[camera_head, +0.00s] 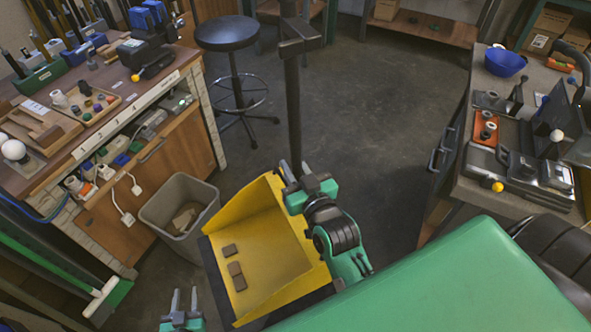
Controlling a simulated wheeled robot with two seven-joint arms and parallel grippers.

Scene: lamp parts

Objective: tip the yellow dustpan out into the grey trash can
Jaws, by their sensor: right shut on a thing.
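The yellow dustpan (287,240) is in the lower middle, with a dark front lip and a tall dark handle (293,110) rising from its back. My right gripper (295,172) is shut on the dustpan at the handle's lower end; the exact contact is partly hidden. The grey trash can (153,215) stands on the floor just left of the pan, upright, with brown scraps inside. The dustpan's lip is beside the can's right side. My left gripper (183,298) is at the bottom edge, fingers apart and empty.
A cluttered wooden workbench (170,165) stands behind and left of the can. A black stool (232,35) is beyond. A green broom (105,300) is at lower left. A grey tool cabinet (450,180) stands at right. The middle floor (375,130) is clear.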

